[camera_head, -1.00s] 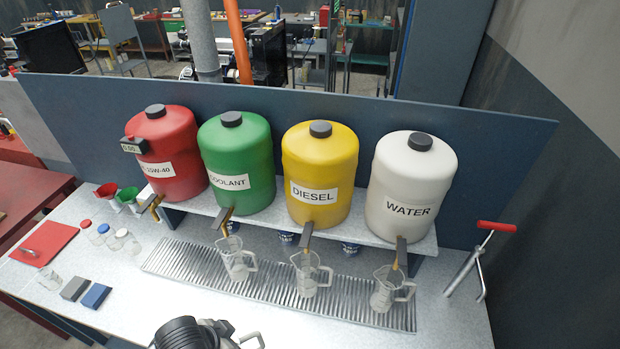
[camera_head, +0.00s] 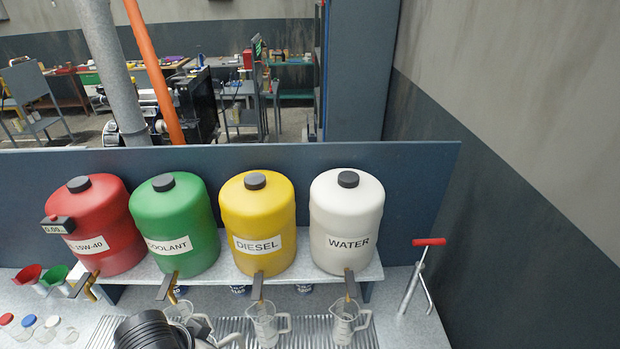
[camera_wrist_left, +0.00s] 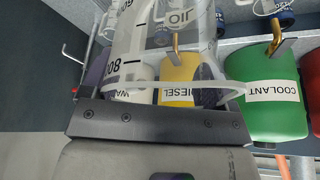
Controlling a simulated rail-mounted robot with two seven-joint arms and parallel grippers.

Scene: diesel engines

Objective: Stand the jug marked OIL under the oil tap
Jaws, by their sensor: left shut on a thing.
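The clear jug marked OIL (camera_wrist_left: 135,50) fills the upper left of the left wrist view, with its lettering inverted there. My left gripper (camera_wrist_left: 160,105) is shut on it. In the head view my left gripper (camera_head: 155,333) is at the bottom edge, in front of the grate, and hides most of the held jug; a bit of clear handle shows beside it. The red oil drum (camera_head: 103,215), labelled 15W-40, stands at the left of the shelf. Its oil tap (camera_head: 90,290) is to the left of and beyond my gripper. My right gripper is out of view.
Green coolant (camera_head: 172,220), yellow diesel (camera_head: 257,215) and white water (camera_head: 346,215) drums stand on the shelf. Clear jugs stand under their taps on the ribbed grate (camera_head: 306,328). Funnels (camera_head: 28,275) and small jars (camera_head: 48,328) are at left. A red-handled tool (camera_head: 425,245) stands at right.

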